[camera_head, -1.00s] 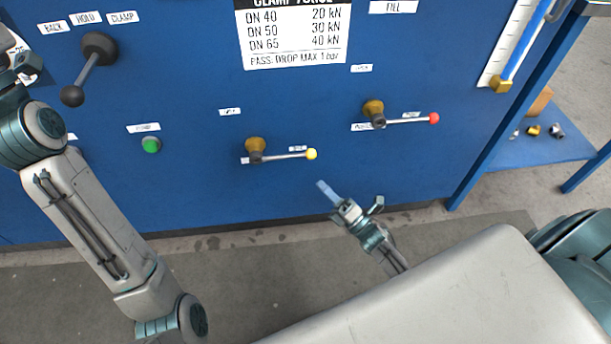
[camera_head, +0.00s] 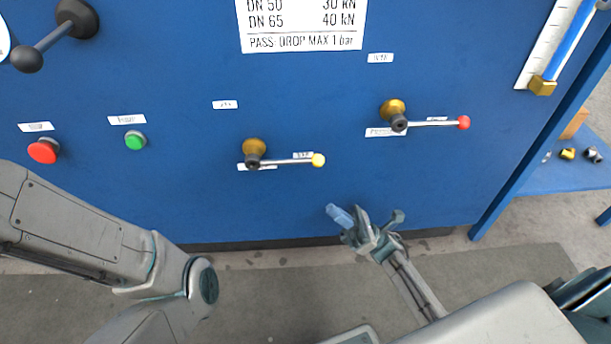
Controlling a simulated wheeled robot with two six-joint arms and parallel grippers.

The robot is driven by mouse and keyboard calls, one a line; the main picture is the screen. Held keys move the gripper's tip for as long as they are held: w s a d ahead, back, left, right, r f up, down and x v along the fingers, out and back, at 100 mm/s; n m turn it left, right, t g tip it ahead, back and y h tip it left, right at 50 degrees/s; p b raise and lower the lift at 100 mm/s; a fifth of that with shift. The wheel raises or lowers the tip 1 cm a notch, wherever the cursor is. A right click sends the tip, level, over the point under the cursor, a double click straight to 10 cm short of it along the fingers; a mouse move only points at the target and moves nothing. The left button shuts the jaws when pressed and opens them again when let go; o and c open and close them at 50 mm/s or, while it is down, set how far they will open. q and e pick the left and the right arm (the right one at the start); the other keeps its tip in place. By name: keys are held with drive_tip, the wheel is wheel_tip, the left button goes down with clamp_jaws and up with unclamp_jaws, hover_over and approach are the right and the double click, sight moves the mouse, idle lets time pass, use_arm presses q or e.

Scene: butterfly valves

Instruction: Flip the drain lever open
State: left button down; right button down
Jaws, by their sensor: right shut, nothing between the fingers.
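Two levers stand on the blue panel (camera_head: 330,205), and their small labels are too blurred to show which is the drain. The yellow-knobbed lever (camera_head: 290,162) has a brass hub at its left end and points right, about level. The red-knobbed lever (camera_head: 436,123), higher and further right, also has a brass hub and points right, about level. My right gripper (camera_head: 340,215) is shut and empty. It shows below and to the right of the yellow knob, apart from both levers. My left arm comes in from the left, but its gripper is out of view.
A red button (camera_head: 43,151) and a green button (camera_head: 135,141) are at the left, below a black-knobbed lever (camera_head: 55,38). A blue tube gauge (camera_head: 568,42) is at the upper right. A blue shelf (camera_head: 575,178) with small parts stands at the right.

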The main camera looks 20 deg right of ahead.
drive_tip(key=shift+a, duration=0.1)
drive_tip(key=b, duration=0.3)
approach(285, 162)
drive_tip(key=shift+w+x, duration=0.1)
drive_tip(key=shift+x, duration=1.05)
drive_tip(key=shift+w+x, duration=0.15)
drive_tip(key=shift+x, duration=1)
